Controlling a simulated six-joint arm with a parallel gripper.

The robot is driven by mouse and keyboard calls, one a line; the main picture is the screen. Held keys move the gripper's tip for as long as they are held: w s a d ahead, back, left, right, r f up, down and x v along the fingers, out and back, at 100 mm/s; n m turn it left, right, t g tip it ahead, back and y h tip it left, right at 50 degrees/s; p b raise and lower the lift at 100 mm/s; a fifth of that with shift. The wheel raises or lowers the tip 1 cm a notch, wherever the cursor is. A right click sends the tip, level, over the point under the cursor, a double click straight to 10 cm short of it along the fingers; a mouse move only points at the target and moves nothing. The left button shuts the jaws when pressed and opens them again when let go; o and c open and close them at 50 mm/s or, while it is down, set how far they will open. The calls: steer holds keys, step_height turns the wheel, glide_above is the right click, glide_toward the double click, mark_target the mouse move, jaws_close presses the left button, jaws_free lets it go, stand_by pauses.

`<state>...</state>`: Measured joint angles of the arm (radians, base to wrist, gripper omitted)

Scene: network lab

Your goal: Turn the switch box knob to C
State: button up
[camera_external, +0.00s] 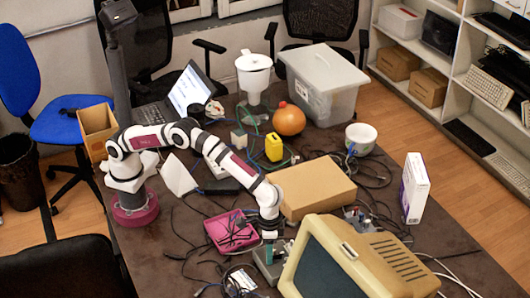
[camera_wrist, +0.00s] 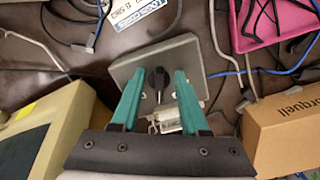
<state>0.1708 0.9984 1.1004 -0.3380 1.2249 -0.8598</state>
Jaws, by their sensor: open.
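The switch box is a grey metal box on the table. In the wrist view the switch box (camera_wrist: 188,50) lies just beyond my fingertips, with its black knob (camera_wrist: 158,78) between the two teal fingers. My gripper (camera_wrist: 156,80) is open, with one finger on each side of the knob; I cannot tell whether either finger touches it. The letters around the knob are too small to read. In the external view my gripper (camera_external: 269,250) points down at the switch box (camera_external: 262,268), which is partly hidden by the gripper and the old monitor.
A beige monitor (camera_external: 350,262) stands close to the right of the box. A pink tray (camera_external: 222,243) with black cables lies to the left. A cardboard box (camera_external: 315,188) sits behind. Loose cables surround the box, and a labelled card (camera_external: 240,281) lies in front.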

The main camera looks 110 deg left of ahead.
step_height(320, 180, up, 16)
steer(key=shift+f, duration=0.1)
stand_by(0.4)
